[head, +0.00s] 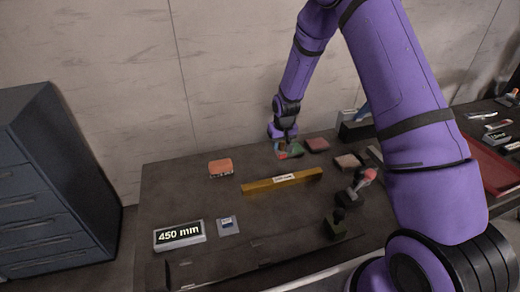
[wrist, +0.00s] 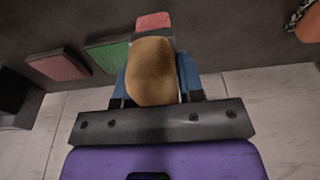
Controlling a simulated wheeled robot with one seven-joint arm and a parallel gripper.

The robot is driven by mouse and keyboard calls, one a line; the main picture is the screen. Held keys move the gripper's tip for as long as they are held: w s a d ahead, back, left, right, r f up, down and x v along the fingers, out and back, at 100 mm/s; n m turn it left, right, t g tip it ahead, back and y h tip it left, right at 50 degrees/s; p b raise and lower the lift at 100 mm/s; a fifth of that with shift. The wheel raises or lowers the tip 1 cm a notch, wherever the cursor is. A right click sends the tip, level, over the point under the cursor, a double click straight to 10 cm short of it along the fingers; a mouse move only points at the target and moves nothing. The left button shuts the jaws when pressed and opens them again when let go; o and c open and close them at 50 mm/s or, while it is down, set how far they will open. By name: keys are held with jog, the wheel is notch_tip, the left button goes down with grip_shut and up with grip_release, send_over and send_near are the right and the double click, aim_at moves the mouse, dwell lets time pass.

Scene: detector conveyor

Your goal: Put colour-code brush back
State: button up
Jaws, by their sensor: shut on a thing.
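My gripper (wrist: 153,82) is shut on a tan, rounded piece, which looks like the wooden body of the brush (wrist: 152,70). Its blue fingers lie on either side of it. A pinkish-red patch (wrist: 153,20) shows just beyond the brush; I cannot tell whether it is part of the brush or a pad. In the head view my gripper (head: 284,148) is low over the far part of the table, left of a green pad (head: 295,148) and a dull red pad (head: 317,145). The brush is mostly hidden there, and contact with the table is unclear.
A yellow bar (head: 265,185) lies across the mid-table (head: 170,205). An orange block (head: 220,167) is left of my gripper. A "450 min" display (head: 180,235) and a small card (head: 228,226) are at front left. A dark upright thing (head: 345,200) stands right. The left-middle is clear.

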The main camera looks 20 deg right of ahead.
jog(key=w+a, duration=0.1)
jog(key=a, duration=0.1)
jog(key=w+a, duration=0.1)
jog(key=a, duration=0.1)
jog(key=w+a, duration=0.1)
jog(key=w, duration=0.1)
jog(key=shift+a+f, duration=0.3)
jog(key=shift+a, duration=0.1)
jog(key=shift+w+a+f, duration=0.1)
jog(key=shift+a+f, duration=0.1)
jog(key=shift+f, duration=0.75)
jog(key=shift+w+a+f, duration=0.1)
jog(key=shift+a+f, duration=0.1)
jog(key=shift+f, duration=0.7)
jog(key=o, duration=1.1)
jog(key=shift+f, duration=0.1)
